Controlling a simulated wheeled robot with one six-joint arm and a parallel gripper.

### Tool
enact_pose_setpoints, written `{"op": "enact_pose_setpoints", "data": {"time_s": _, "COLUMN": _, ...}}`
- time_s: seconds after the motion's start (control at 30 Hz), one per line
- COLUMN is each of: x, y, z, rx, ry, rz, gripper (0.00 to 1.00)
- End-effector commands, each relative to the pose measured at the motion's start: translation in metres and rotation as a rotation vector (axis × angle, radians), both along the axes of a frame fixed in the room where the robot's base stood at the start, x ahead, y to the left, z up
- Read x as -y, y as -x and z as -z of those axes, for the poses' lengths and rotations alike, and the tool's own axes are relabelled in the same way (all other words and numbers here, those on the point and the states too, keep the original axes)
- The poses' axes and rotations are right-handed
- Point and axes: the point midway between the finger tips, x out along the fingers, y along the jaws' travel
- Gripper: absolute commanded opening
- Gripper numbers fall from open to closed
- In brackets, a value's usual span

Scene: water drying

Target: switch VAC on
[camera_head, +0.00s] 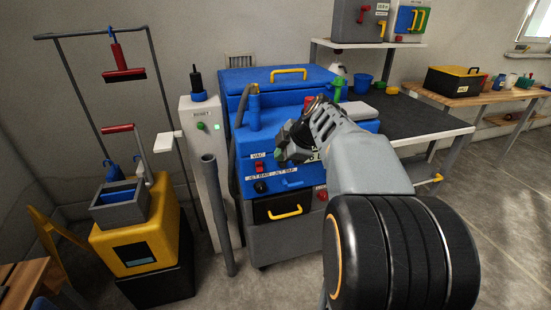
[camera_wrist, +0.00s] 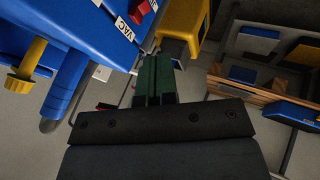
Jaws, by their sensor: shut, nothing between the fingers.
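The blue machine (camera_head: 330,143) stands in the middle of the head view. On its front panel is a VAC label (camera_head: 258,155) with a small red switch (camera_head: 260,167) below it. In the wrist view the VAC label (camera_wrist: 126,30) and the red switch (camera_wrist: 143,11) show at the top, partly cut off by the frame's edge. I cannot tell the switch's position. My gripper (camera_head: 281,156) is in front of the panel, right of the switch and apart from it. Its green fingers (camera_wrist: 154,75) are shut and empty.
A black knob (camera_head: 260,187) sits below the switch, above a drawer with a yellow handle (camera_head: 285,213). A grey post (camera_head: 220,215) and a white pillar (camera_head: 201,130) stand left of the machine. A yellow cart (camera_head: 138,240) is farther left.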

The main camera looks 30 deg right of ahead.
Motion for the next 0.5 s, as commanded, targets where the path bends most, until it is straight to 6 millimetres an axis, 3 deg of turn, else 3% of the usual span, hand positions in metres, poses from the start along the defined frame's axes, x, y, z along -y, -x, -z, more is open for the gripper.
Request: {"op": "enact_pose_setpoints", "data": {"time_s": 0.5, "x": 0.0007, "y": 0.0032, "z": -0.0062, "rx": 0.0, "ry": 0.0, "rz": -0.002, "gripper": 0.0}}
